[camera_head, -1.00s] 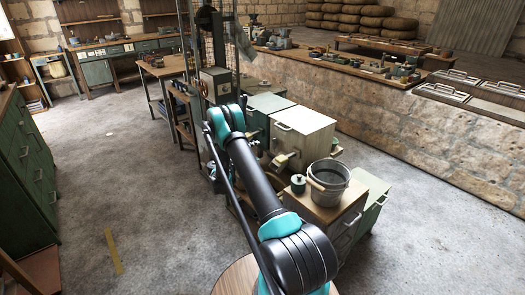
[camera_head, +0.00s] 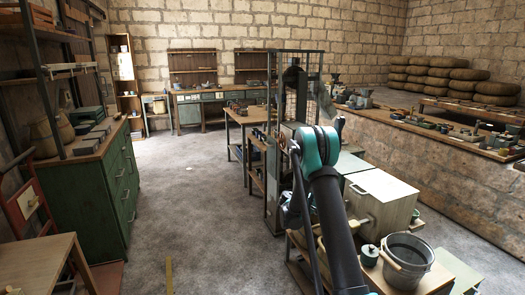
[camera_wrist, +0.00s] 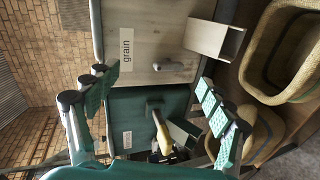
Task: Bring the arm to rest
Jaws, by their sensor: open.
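My arm (camera_head: 335,225) is black with a teal joint and rises from the bottom of the head view, beside the pale chests. My gripper (camera_wrist: 158,102) shows in the wrist view with its two teal padded fingers spread wide and nothing between them. Beyond the fingers are a pale front labelled "grain" (camera_wrist: 145,68) with a handle and a green front (camera_wrist: 135,115) below it. Their distance from the fingertips is hard to tell. In the head view the gripper is mostly hidden behind the arm.
A tall mesh-sided frame (camera_head: 273,180) stands behind the arm. A green drawer cabinet (camera_head: 115,190) is at left. Woven baskets (camera_wrist: 268,75) show in the wrist view. Open floor (camera_head: 190,215) lies left.

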